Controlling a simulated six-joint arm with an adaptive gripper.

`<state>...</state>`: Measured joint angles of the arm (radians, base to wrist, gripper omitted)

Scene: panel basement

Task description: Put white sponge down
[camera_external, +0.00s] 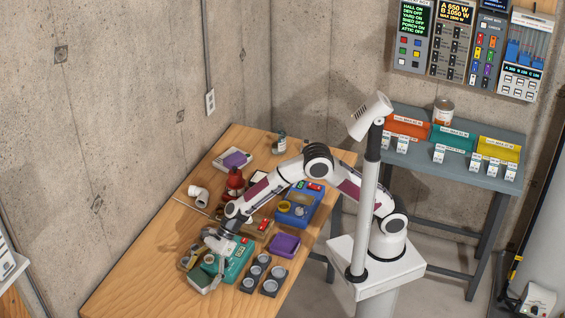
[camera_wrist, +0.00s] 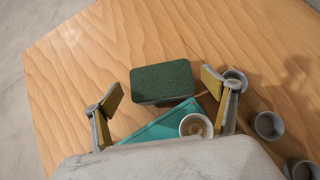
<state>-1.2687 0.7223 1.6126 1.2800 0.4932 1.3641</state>
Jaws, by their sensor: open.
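A block-shaped sponge with a dark green top (camera_wrist: 163,80) lies beyond the teal tray in the wrist view. In the external view the sponge (camera_external: 199,282) shows a pale side under its green top, at the near end of the wooden table (camera_external: 135,275). My gripper (camera_external: 213,262) points down just over it. In the wrist view my gripper (camera_wrist: 163,91) is open, with one finger on each side of the sponge and a visible gap at the left. I cannot tell whether the right finger touches it. The sponge's underside is hidden.
The teal tray (camera_external: 240,262) with a round cup (camera_wrist: 195,126) is close beside the sponge. Several grey cups (camera_external: 262,259) stand to the right. A purple block (camera_external: 285,244) and blue box (camera_external: 301,204) lie farther back. The table's left part is bare.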

